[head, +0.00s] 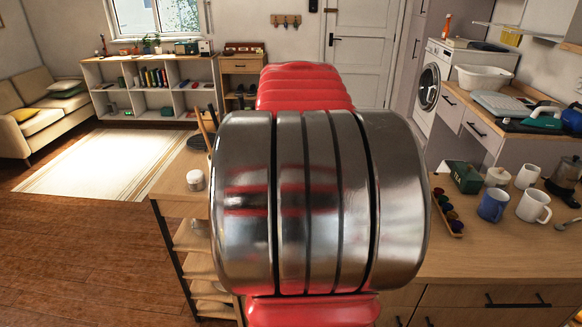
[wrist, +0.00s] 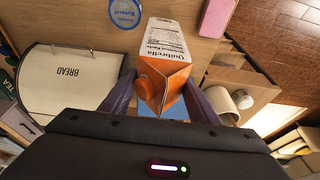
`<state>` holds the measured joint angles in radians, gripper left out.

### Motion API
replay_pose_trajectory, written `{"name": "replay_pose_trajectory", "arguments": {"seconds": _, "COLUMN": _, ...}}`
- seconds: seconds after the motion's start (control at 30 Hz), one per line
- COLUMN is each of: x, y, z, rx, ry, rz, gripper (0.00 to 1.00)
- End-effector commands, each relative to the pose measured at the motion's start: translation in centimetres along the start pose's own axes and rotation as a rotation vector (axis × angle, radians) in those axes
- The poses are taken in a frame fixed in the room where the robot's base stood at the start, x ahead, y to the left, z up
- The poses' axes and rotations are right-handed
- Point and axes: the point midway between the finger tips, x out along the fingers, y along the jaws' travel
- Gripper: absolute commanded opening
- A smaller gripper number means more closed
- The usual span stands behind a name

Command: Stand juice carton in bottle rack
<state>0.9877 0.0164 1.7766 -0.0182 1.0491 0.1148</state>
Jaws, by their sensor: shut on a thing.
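The juice carton (wrist: 166,50) is orange and white with a gable top and an orange cap; it shows in the wrist view. My gripper (wrist: 160,100) is shut on it, with one dark finger on each side near its top end. The carton's far end points to the top of the wrist view. I cannot tell whether it touches the wooden surface behind it. In the head view my own arm covers the middle, and neither the gripper nor the carton shows. I cannot make out a bottle rack in either view.
In the wrist view a cream bread box (wrist: 70,78) is at left, a blue round item (wrist: 125,12) and a pink block (wrist: 217,16) at top. In the head view a blue mug (head: 493,205) and a white mug (head: 534,206) stand on the right counter (head: 480,255).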

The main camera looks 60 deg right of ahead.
Motion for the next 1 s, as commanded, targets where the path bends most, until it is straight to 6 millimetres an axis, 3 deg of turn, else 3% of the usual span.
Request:
{"name": "replay_pose_trajectory", "arguments": {"seconds": 0.17, "x": 0.2, "y": 0.0, "z": 0.0, "rx": 0.000, "ry": 0.004, "rz": -0.001, "gripper": 0.00}}
{"name": "replay_pose_trajectory", "arguments": {"seconds": 0.5, "x": 3.3, "y": 0.0, "z": 1.0, "rx": -0.001, "ry": 0.003, "rz": -0.001, "gripper": 0.00}}
{"name": "replay_pose_trajectory", "arguments": {"seconds": 0.9, "x": 3.5, "y": 0.0, "z": 1.0, "rx": -0.001, "ry": 0.004, "rz": -0.001, "gripper": 0.00}}
{"name": "replay_pose_trajectory", "arguments": {"seconds": 0.93, "x": 3.7, "y": 0.0, "z": 1.2, "rx": -0.002, "ry": 0.000, "rz": -0.001, "gripper": 0.57}}
{"name": "replay_pose_trajectory", "arguments": {"seconds": 1.0, "x": 3.7, "y": 0.0, "z": 1.2, "rx": -0.002, "ry": 0.000, "rz": -0.001, "gripper": 0.62}}
